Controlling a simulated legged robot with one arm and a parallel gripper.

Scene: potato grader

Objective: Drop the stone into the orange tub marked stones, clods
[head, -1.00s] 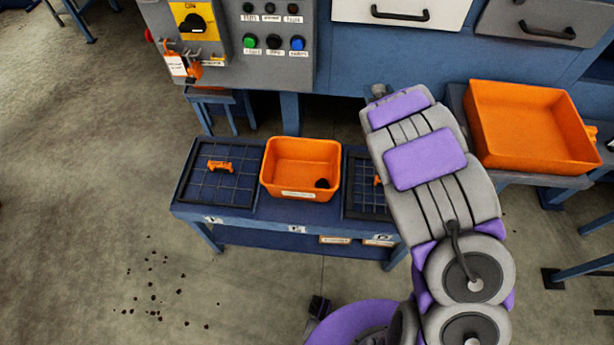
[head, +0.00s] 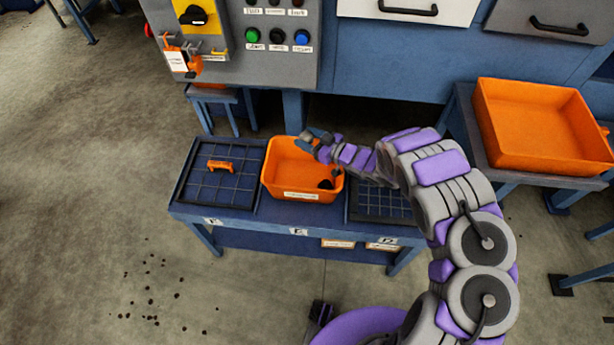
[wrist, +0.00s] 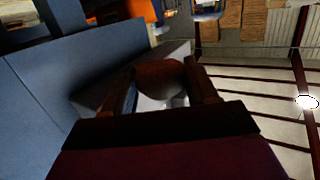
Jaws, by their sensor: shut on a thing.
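The small orange tub (head: 280,184) stands in the middle of the low blue bench, with a pale label on its front too small to read. A dark lump (head: 326,184) lies inside it at the right.
Dark grid panels flank the tub, the left panel (head: 221,178) with an orange handle, the right panel (head: 380,204) under my arm. A larger orange tray (head: 545,159) sits on a stand at the right. The control box (head: 280,65) and blue machine rise behind. Dark crumbs dot the floor.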

